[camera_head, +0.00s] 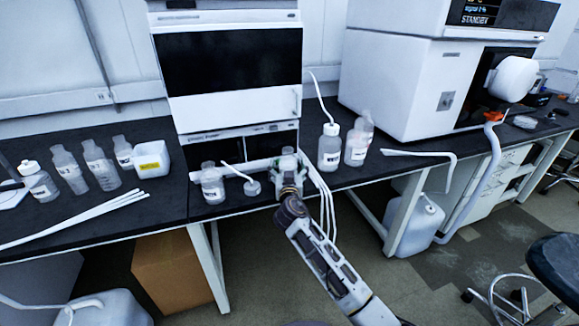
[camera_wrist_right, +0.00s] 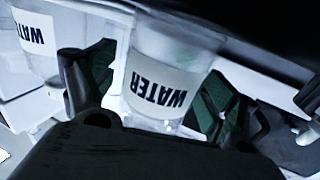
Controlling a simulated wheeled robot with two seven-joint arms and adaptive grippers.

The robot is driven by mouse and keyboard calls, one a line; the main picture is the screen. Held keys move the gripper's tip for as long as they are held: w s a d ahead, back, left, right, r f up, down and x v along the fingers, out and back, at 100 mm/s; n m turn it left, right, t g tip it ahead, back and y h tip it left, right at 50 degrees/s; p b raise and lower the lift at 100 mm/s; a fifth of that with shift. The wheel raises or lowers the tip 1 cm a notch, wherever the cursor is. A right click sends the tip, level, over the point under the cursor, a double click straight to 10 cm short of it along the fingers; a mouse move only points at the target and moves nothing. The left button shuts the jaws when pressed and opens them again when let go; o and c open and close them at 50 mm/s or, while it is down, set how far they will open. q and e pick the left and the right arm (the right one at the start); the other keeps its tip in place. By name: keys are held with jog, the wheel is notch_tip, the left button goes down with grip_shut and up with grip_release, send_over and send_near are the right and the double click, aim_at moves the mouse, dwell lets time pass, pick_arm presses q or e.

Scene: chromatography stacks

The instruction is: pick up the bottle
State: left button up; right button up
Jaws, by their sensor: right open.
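A clear bottle (camera_wrist_right: 160,95) with a white WATER label stands between the two fingers of my right gripper in the right wrist view. The label reads upside down there. My right gripper (camera_head: 289,172) is open, at the front edge of the bench below the white instrument stack in the head view. It largely hides the bottle in that view. The green-padded fingers sit on either side of the bottle; I cannot tell whether they touch it. A second labelled bottle (camera_wrist_right: 38,42) is at the left of the wrist view. My left gripper is not in view.
A labelled bottle (camera_head: 212,184) and a small flask (camera_head: 252,187) stand left of my right gripper. White tubes (camera_head: 323,190) hang close to my right arm. Several bottles stand at left.

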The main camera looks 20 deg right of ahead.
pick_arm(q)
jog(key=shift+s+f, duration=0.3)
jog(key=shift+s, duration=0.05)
pick_arm(e)
jog(key=shift+r, duration=0.1)
jog(key=c, duration=1.2)
jog(key=shift+c, duration=1.1)
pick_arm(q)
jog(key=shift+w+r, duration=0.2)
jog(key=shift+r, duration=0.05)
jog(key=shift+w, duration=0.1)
pick_arm(e)
jog(key=shift+r, duration=0.1)
